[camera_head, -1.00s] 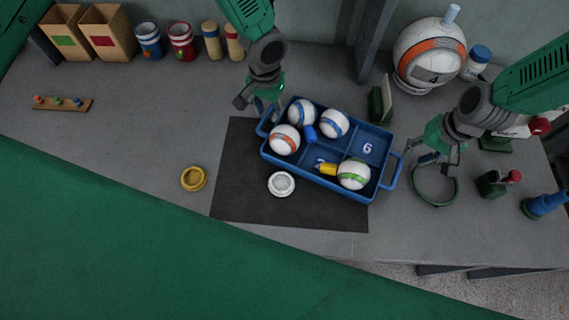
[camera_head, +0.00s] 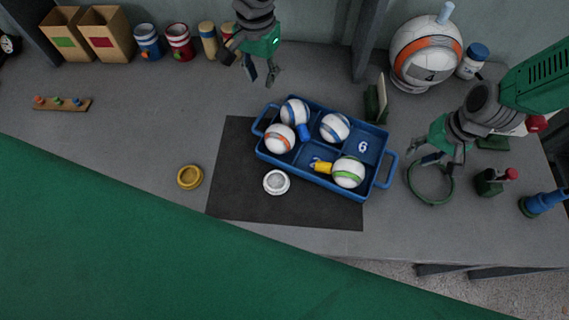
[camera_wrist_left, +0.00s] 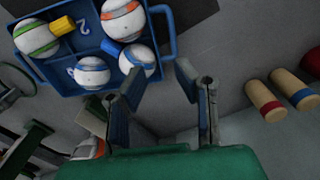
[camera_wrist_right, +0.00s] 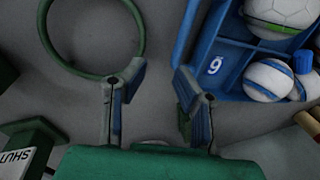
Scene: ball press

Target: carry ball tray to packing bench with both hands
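The blue ball tray (camera_head: 318,179) sits on a black mat (camera_head: 232,195) on the grey bench, with a loop handle at each end. It holds several white balls with orange, blue and green bands, plus a blue piece (camera_head: 304,131) and a yellow piece (camera_head: 322,167). A compartment marked 6 is empty. My left gripper (camera_head: 262,80) is open and empty, above and behind the tray's left handle (camera_head: 261,118). My right gripper (camera_head: 432,160) is open and empty, to the right of the right handle (camera_head: 389,170), apart from it. Both grippers show open in the wrist views (camera_wrist_left: 157,80) (camera_wrist_right: 157,75).
A white round lid (camera_head: 276,182) lies on the mat, a yellow ring (camera_head: 190,177) to its left. A green ring (camera_head: 430,184) lies under my right gripper. Behind stand a large ball device (camera_head: 425,55), cans and cardboard boxes (camera_head: 106,32). The left bench surface is mostly clear.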

